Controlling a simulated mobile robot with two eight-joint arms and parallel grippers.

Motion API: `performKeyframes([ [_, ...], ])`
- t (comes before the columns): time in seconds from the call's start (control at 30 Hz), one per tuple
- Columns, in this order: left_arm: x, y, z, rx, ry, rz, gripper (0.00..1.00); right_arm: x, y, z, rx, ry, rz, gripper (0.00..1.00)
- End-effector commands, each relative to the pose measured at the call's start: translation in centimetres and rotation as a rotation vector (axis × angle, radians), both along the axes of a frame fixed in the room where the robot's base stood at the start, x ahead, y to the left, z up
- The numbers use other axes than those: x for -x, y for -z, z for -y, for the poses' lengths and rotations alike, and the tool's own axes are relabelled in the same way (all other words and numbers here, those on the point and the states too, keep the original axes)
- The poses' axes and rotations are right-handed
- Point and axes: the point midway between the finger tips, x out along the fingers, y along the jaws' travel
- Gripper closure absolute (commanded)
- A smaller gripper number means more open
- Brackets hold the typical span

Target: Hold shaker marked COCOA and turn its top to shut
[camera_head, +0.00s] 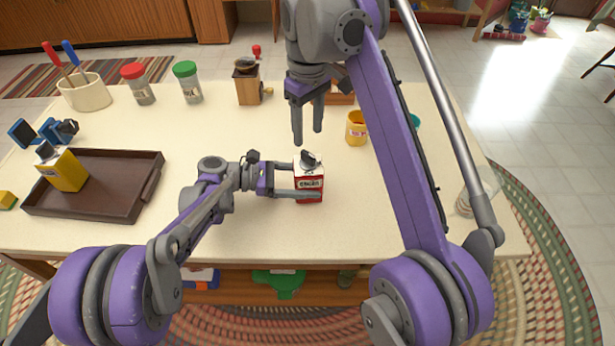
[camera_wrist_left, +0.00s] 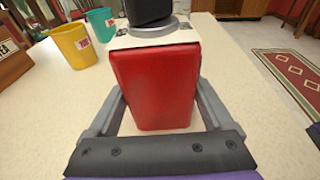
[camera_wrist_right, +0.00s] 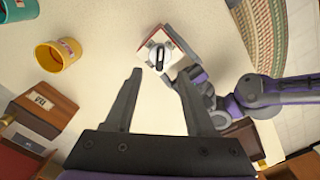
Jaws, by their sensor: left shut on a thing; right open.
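The COCOA shaker (camera_head: 309,184) is a red box with a white upper part and a dark turning top (camera_head: 309,158). It stands upright on the table. My left gripper (camera_head: 296,181) is shut on its sides; in the left wrist view the red body (camera_wrist_left: 155,85) sits between both fingers. My right gripper (camera_head: 308,138) is open and empty, pointing down just above and behind the shaker. In the right wrist view the top's dark raised grip (camera_wrist_right: 158,56) lies beyond the fingertips, apart from them. The label's small print is too small to read.
A yellow cup (camera_head: 356,128) stands close behind the shaker to the right, with a teal cup (camera_head: 414,121) beyond. A brown tray (camera_head: 110,205) holds a yellow shaker (camera_head: 64,170) at left. A glass jar (camera_head: 470,200) is at the right edge. The table's front middle is clear.

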Motion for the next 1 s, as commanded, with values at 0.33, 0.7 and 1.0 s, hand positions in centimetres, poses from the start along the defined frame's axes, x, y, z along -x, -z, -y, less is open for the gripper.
performKeyframes([
  [0.33,0.0,0.0,0.0,0.000,0.000,0.000,0.69,0.1,4.9,0.1,-0.001,0.001,0.001,0.45],
  [0.7,0.0,0.0,0.0,0.000,0.000,0.000,0.69,0.1,6.9,0.1,-0.001,0.001,0.001,0.45],
  [1.0,0.0,0.0,0.0,0.000,0.000,0.000,0.69,0.1,6.9,0.1,-0.001,0.001,0.001,0.59],
])
